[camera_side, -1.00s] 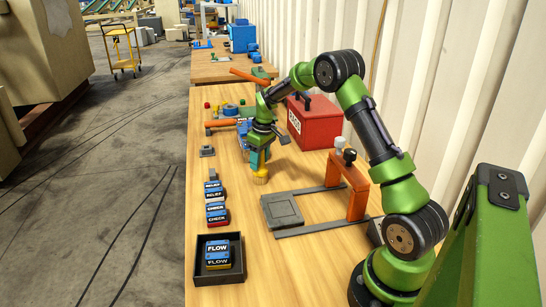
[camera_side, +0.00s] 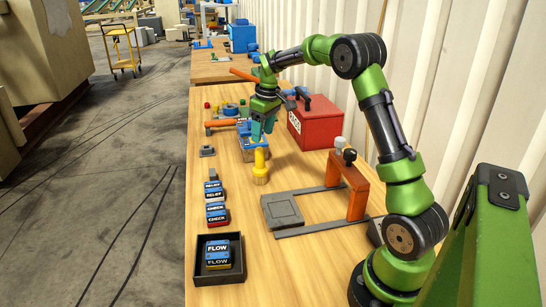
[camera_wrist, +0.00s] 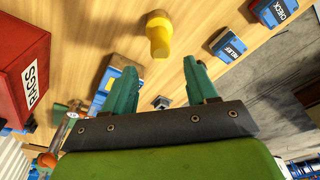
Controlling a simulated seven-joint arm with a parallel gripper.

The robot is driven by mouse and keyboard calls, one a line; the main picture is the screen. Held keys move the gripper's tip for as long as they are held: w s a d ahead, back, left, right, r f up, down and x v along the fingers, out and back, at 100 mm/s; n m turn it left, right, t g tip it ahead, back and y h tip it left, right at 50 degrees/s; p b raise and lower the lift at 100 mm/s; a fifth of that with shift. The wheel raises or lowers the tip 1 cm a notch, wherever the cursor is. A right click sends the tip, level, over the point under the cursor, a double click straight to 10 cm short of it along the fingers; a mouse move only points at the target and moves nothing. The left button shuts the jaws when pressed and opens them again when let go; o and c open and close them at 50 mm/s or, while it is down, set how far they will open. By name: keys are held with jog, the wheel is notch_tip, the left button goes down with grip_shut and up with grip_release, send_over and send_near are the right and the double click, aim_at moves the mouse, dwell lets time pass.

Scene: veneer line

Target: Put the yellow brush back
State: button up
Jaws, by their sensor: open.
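The yellow brush (camera_side: 260,160) stands upright on the wooden bench, handle up and its wider tan end down. It also shows at the top of the wrist view (camera_wrist: 159,36). My gripper (camera_side: 262,136) is just above and beyond the brush, with its teal fingers pointing down. In the wrist view my gripper (camera_wrist: 162,75) is open, its two fingers apart with nothing between them. The brush is clear of the fingers there, beyond their tips.
An orange frame (camera_side: 349,186) with a grey plate (camera_side: 281,211) stands nearer. Blue labelled blocks (camera_side: 216,211) line the left edge; a black tray (camera_side: 205,268) holds the FLOW block (camera_side: 218,252). Clutter lies behind my gripper.

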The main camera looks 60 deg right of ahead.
jog(key=s+a+r+m+t, duration=0.1)
jog(key=s+a+r, duration=0.35)
jog(key=a, duration=0.25)
jog(key=s+a+r+m+t, duration=0.1)
jog(key=s+a+r+t, duration=0.15)
jog(key=a+r, duration=0.45)
jog(key=s+a+f+m+t+y, duration=0.1)
jog(key=s+a, duration=0.5)
jog(key=s, duration=0.1)
jog(key=s+a+f+m+t+y, duration=0.1)
jog(key=s+a+f, duration=0.1)
jog(key=s+a, duration=0.3)
jog(key=s, duration=0.3)
jog(key=shift+s+a+f, duration=0.2)
jog(key=shift+a+f, duration=0.05)
jog(key=shift+a, duration=0.15)
